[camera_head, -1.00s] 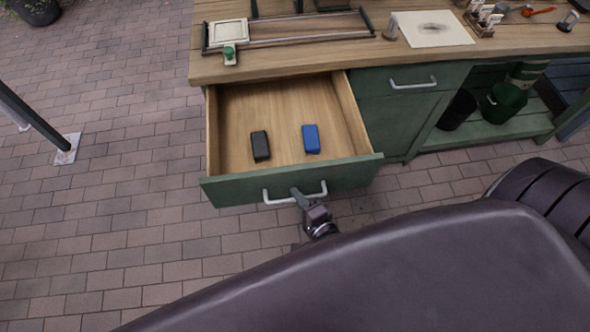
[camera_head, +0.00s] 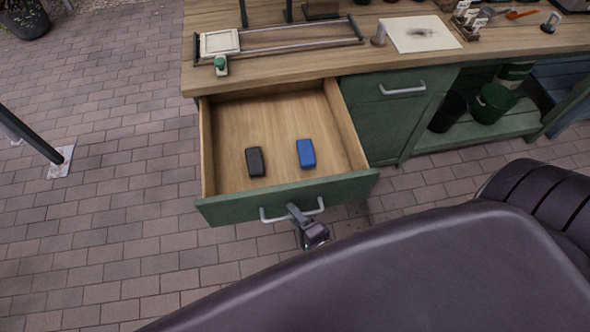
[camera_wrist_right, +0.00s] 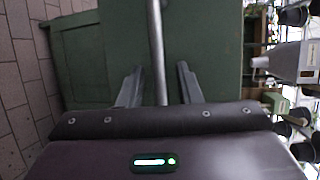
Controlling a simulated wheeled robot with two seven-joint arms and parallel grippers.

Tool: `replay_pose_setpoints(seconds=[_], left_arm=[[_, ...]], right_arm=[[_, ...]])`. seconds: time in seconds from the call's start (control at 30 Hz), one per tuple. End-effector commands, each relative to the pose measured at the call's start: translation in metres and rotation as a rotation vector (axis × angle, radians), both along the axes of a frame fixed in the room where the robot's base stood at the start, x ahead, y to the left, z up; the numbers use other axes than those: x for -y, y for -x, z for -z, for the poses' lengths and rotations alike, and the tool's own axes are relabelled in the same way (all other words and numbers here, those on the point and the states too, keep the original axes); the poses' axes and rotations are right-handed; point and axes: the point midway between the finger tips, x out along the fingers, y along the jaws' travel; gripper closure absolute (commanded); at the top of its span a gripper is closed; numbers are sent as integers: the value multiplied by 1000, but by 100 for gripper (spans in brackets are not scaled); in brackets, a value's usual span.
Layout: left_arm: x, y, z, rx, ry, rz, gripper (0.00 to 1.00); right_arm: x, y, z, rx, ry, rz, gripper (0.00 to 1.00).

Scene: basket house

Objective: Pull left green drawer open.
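The left green drawer (camera_head: 225,209) stands pulled out from under the wooden worktop, its inside showing. A black block (camera_head: 255,162) and a blue block (camera_head: 306,154) lie on its floor. Its pale bar handle (camera_head: 268,218) is on the green front. My right gripper (camera_head: 294,210) is at the handle's middle. In the right wrist view, the handle bar (camera_wrist_right: 156,35) runs between the two spread fingers of my right gripper (camera_wrist_right: 158,84), with a visible gap on each side. My left gripper is not in view.
The worktop (camera_head: 290,58) holds a rail frame, a white sheet and small tools. A closed green drawer (camera_head: 390,90) with its own handle is to the right. Dark and green buckets (camera_head: 494,103) stand on a lower shelf. Brick paving (camera_head: 100,215) at left is mostly free.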

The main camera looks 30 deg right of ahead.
Motion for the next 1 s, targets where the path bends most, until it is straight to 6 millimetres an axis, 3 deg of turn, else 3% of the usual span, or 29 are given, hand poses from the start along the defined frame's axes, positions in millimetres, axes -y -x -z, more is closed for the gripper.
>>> replay_pose_setpoints(seconds=[0.27,0.7,1.0], left_arm=[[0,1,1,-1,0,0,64],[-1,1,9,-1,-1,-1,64],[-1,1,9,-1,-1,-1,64]], right_arm=[[1,9,0,-2,0,1,68],[8,72,-13,-2,-1,0,68],[9,76,-15,1,0,0,68]])
